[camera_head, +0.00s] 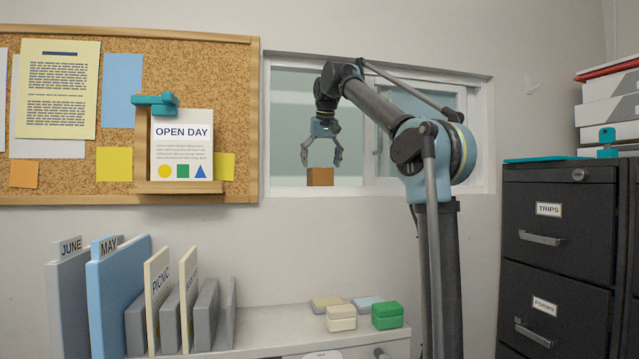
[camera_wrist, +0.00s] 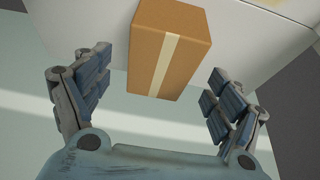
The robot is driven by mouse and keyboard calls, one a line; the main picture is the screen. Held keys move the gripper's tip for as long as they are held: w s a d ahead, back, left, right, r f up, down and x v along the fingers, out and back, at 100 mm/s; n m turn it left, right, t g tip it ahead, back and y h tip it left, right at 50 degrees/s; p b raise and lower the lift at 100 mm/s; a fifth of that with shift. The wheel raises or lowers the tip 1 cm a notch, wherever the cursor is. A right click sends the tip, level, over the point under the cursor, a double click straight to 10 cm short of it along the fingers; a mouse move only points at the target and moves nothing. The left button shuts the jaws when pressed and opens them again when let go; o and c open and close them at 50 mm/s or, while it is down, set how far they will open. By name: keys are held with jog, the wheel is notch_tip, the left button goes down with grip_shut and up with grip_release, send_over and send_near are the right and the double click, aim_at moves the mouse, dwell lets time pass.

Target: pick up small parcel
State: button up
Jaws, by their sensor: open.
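The small parcel (camera_head: 320,177) is a brown box in the window opening. In the wrist view the parcel (camera_wrist: 150,62) shows a pale tape strip along it. My gripper (camera_head: 322,160) is open above the parcel in the head view, its fingers pointing down. In the wrist view my gripper (camera_wrist: 158,92) has one finger left and one right of the parcel, with gaps on both sides. The parcel lies toward the far side of the space between the fingers. I cannot tell how far the fingertips are above it.
The window frame (camera_head: 478,140) surrounds the opening around my gripper. A corkboard (camera_head: 225,75) with an OPEN DAY sign (camera_head: 184,133) hangs at left. Below are upright folders (camera_head: 118,300) and small boxes (camera_head: 387,316) on a white top. A dark filing cabinet (camera_head: 560,215) stands right.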

aim_at(320, 175)
jog(key=shift+x, duration=2.35)
jog(key=shift+s+f, duration=0.1)
jog(key=shift+f, duration=0.15)
jog(key=c, duration=1.4)
jog(key=shift+o, duration=0.2)
